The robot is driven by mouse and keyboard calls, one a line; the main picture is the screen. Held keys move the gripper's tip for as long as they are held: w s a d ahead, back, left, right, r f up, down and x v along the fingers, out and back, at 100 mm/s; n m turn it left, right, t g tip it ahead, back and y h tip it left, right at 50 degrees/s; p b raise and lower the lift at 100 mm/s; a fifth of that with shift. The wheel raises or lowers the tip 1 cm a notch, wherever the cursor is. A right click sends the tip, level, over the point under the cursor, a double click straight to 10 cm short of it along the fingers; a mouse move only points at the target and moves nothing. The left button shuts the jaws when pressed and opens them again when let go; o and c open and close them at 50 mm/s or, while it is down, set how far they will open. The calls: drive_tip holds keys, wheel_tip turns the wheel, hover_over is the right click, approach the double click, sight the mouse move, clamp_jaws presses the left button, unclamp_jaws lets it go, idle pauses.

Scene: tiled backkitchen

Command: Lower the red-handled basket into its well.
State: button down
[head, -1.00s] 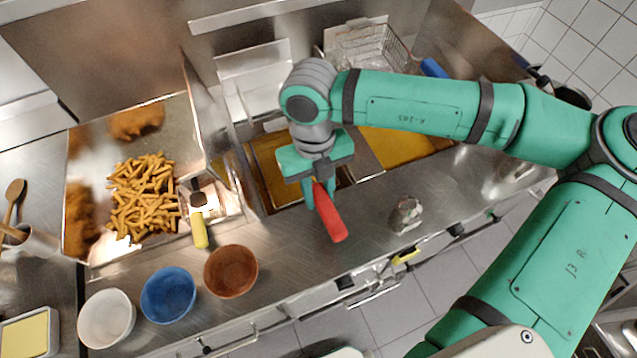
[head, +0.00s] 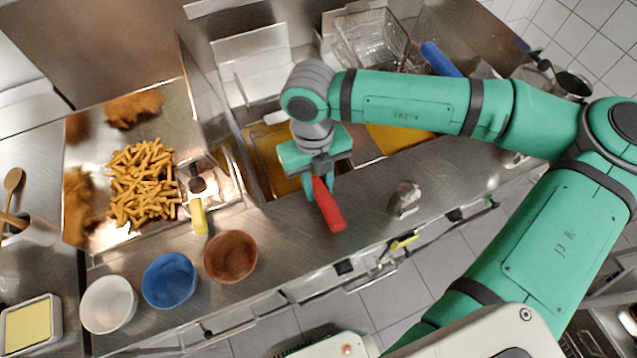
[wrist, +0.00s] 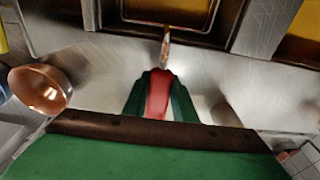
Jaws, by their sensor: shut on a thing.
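My gripper (head: 318,183) is shut on the red handle (head: 329,206), which points toward the counter's front edge. The handle also shows between the fingers in the wrist view (wrist: 158,92). A thin metal shank (wrist: 165,48) runs from it toward the left oil well (head: 268,150). The well also shows at the top of the wrist view (wrist: 170,13), with brown-gold oil and a dark rim. The basket's mesh body is not clear in either view; my wrist and arm cover part of the well. I cannot tell how deep it sits.
A wire basket (head: 370,42) with a blue handle (head: 440,59) stands at the back right, beyond the right well (head: 398,138). Left are a tray of fries (head: 140,182), a yellow-handled scoop (head: 199,214) and three bowls (head: 169,279). A crumpled lump (head: 405,199) lies on the front counter.

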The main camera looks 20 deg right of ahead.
drive_tip(key=shift+f, duration=0.35)
drive_tip(key=c, duration=1.4)
unclamp_jaws()
drive_tip(key=shift+o, duration=0.2)
drive_tip(key=shift+r, duration=0.1)
drive_tip(key=r, duration=0.3)
drive_tip(key=w+r, duration=0.1)
drive_tip(key=r, duration=0.6)
drive_tip(key=shift+w+r, duration=0.2)
drive_tip(key=shift+r, duration=0.1)
